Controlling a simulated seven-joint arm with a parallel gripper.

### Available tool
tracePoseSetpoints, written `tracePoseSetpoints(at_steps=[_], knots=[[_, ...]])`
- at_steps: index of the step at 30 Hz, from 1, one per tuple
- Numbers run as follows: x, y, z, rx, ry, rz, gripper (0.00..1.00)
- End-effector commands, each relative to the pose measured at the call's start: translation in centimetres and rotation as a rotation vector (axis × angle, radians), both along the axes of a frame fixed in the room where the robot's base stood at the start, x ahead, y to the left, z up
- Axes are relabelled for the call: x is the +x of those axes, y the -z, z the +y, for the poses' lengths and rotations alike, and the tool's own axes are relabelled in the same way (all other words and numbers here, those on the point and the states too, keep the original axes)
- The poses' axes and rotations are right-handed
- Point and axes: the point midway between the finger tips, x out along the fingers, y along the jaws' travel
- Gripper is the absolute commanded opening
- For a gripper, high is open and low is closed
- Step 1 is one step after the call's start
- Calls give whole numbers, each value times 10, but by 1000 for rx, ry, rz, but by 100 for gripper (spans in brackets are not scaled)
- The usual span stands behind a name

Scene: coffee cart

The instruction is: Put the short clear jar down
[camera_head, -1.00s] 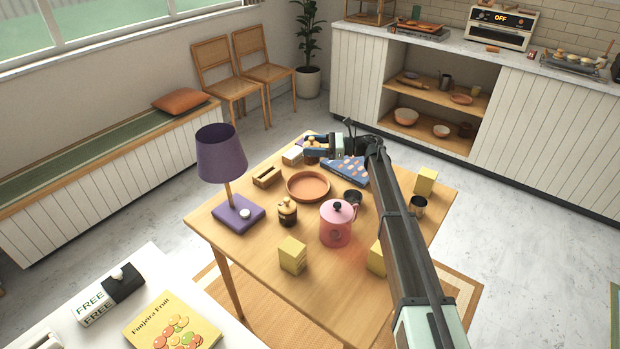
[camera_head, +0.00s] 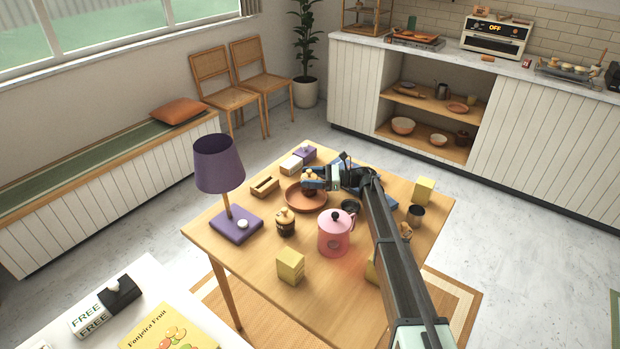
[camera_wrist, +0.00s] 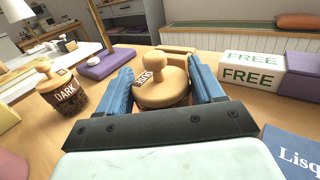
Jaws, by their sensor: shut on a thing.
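My gripper (camera_head: 313,183) is shut on a small jar (camera_head: 309,188) with a round wooden lid and knob. In the wrist view the blue fingers of my gripper (camera_wrist: 163,88) sit either side of the jar's lid (camera_wrist: 158,90), which bears a dark label. The jar's body is mostly hidden there. In the head view the jar appears over the terracotta dish (camera_head: 297,203); I cannot tell whether it touches the dish. A similar jar (camera_head: 285,222) with dark contents stands in front of the dish, labelled DARK in the wrist view (camera_wrist: 65,92).
The purple lamp (camera_head: 236,222) stands left, the wooden holder (camera_head: 264,188) behind the dish. A white box (camera_head: 291,165) marked FREE and a purple box (camera_head: 306,153) lie at the back. A pink pot (camera_head: 335,235) and yellow box (camera_head: 289,266) stand nearer. The front-left tabletop is clear.

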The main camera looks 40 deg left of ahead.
Motion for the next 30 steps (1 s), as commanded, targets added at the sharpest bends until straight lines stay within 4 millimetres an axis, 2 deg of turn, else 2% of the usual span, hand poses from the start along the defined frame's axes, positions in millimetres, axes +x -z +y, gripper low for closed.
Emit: tracePoseSetpoints(at_steps=[5,6,13,24,30], knots=[[0,2,0,1,0,1,29],[0,3,0,0,0,0,69],[0,2,0,0,0,0,91],[0,0,0,0,0,0,93],[9,0,-13,0,0,0,93]])
